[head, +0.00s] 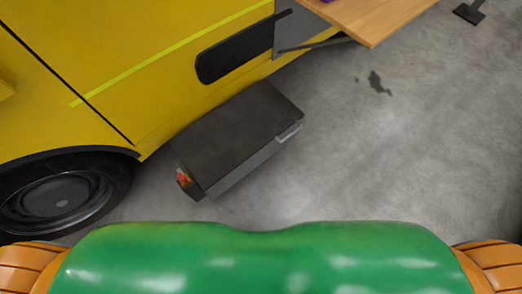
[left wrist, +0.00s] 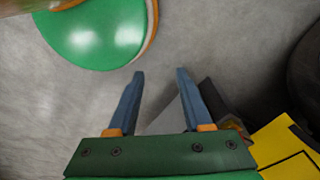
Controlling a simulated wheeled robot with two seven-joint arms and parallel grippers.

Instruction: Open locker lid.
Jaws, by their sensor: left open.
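The locker (head: 235,140) is a low dark grey box on the floor beside the yellow vehicle in the head view. Its flat lid (head: 240,125) lies shut. A light grey handle (head: 289,132) sits on its right side near the far corner, and a red-orange label marks its near end. In the left wrist view, part of the locker (left wrist: 212,96) shows behind and beside the right-hand finger. My left gripper (left wrist: 160,73) is open, with nothing between its blue-grey fingers. It is apart from the locker. Neither gripper shows in the head view.
The yellow vehicle (head: 110,70) stands along the locker's far left side, with a black wheel (head: 62,200) at left. A wooden tabletop (head: 375,18) juts out above the floor at the top.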

